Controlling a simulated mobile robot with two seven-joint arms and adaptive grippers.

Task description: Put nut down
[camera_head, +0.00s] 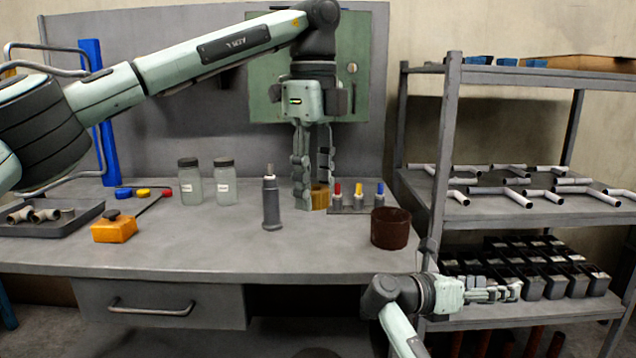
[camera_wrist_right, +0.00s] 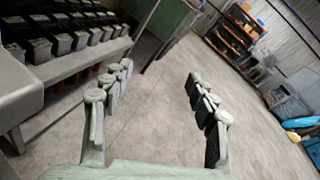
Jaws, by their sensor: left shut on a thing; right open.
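The nut (camera_head: 320,196) is a small yellow-brass piece low between the fingers of my left gripper (camera_head: 314,198). That gripper points straight down and is shut on it, at or very near the tabletop; I cannot tell whether the nut touches the table. My right gripper (camera_head: 507,291) is at the lower right, in front of the shelf, beyond the table's right edge. In the right wrist view its fingers (camera_wrist_right: 155,112) are spread apart with nothing between them.
The workbench (camera_head: 330,245) holds a grey cylinder (camera_head: 271,205), two jars (camera_head: 190,182), a rack with red, yellow and blue pieces (camera_head: 352,208), a brown cup (camera_head: 390,228) and an orange box (camera_head: 114,230). The front middle is clear. A shelf (camera_head: 436,190) stands right.

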